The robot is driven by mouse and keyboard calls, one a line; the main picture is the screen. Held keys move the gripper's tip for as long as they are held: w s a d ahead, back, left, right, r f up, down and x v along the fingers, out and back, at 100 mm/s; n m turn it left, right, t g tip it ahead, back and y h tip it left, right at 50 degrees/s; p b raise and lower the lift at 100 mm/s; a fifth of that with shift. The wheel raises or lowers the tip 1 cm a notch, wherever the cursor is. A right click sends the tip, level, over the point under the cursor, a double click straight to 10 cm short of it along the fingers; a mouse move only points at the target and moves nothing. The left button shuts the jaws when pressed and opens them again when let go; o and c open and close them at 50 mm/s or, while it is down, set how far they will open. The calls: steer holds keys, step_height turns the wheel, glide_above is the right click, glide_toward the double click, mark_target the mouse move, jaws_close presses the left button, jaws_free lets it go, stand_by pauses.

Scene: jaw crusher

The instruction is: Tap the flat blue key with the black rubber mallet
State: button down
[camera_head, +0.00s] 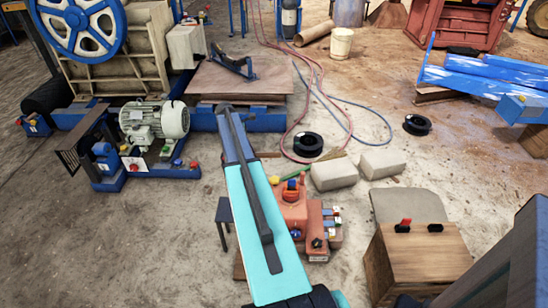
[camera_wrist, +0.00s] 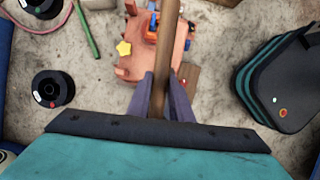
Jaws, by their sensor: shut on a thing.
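My gripper (camera_wrist: 163,88) is shut on a brown wooden handle (camera_wrist: 167,45), which looks like the mallet's. The handle runs up out of the wrist view, and the black rubber head is not seen. Beyond it on the floor is an orange-red block (camera_wrist: 133,67); it also shows in the head view (camera_head: 290,212) beside my arm. I cannot tell which blue piece is the flat key. My arm hides the gripper in the head view.
Two pale blocks (camera_head: 334,174) lie behind the orange-red block. A wooden box (camera_head: 425,255) stands to its right. Black reels (camera_head: 308,145) and red and blue hoses lie farther back. Blue-framed machinery (camera_head: 150,122) stands at left. The floor at lower left is clear.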

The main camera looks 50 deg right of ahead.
steer(key=w+a+r+n, duration=0.1)
steer(key=w+a+r, duration=0.3)
steer(key=a, duration=0.9)
steer(key=w+a+r, duration=0.2)
steer(key=a+r, duration=0.4)
steer(key=a, duration=0.7)
steer(key=w+a+r+n, duration=0.1)
steer(key=w+a+r, duration=0.3)
steer(key=a, duration=1)
steer(key=s+a+r, duration=0.2)
steer(key=a+r, duration=0.1)
steer(key=a, duration=0.4)
steer(key=s+a+r, duration=0.2)
steer(key=a+r, duration=0.1)
steer(key=a, duration=0.4)
steer(key=shift+a+r+n+t+h, duration=0.15)
steer(key=shift+r+n+t+h, duration=0.1)
steer(key=shift+n+t+h, duration=0.05)
